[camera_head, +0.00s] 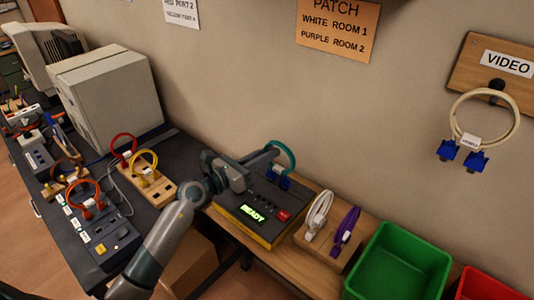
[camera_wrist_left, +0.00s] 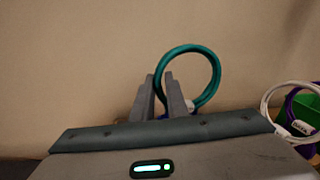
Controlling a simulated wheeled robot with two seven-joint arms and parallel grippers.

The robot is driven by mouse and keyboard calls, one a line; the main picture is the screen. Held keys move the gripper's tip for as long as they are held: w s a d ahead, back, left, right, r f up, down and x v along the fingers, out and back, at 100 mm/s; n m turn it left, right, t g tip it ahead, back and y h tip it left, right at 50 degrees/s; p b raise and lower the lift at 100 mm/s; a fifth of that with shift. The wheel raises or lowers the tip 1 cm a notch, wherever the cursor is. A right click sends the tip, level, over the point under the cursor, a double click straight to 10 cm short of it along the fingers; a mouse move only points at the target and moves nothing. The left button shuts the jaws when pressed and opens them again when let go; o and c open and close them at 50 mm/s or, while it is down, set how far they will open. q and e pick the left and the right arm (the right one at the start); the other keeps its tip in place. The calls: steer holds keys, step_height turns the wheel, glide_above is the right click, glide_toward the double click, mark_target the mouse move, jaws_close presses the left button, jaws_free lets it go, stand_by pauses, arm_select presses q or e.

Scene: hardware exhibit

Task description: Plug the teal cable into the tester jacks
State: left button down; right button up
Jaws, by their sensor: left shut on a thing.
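The teal cable (camera_head: 287,157) forms a loop above the back of the tester in the head view, with blue plugs (camera_head: 281,181) at its lower end. The tester (camera_head: 253,213) is a dark box with a yellow base, a green READY display and a red button. My left gripper (camera_head: 271,155) reaches over the tester and is shut on the teal cable. In the left wrist view the teal loop (camera_wrist_left: 218,72) rises between and beside the fingers (camera_wrist_left: 162,95). The jacks are hidden, so I cannot tell whether the plugs are seated. My right gripper is not in view.
A wooden block with a white cable (camera_head: 318,214) and a purple cable (camera_head: 347,229) stands right of the tester. A green bin (camera_head: 393,258) is farther right. A cream cable (camera_head: 457,122) hangs at the VIDEO sign. Red and yellow cables (camera_head: 144,163) stand at left.

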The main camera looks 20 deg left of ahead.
arm_select(q)
steer(key=shift+f, duration=0.3)
stand_by(0.6)
stand_by(0.4)
steer(key=c, duration=1)
jaws_free()
steer(key=shift+s, duration=0.1)
steer(key=shift+v, duration=1.15)
steer(key=shift+b+v, duration=0.35)
steer(key=shift+v, duration=2.2)
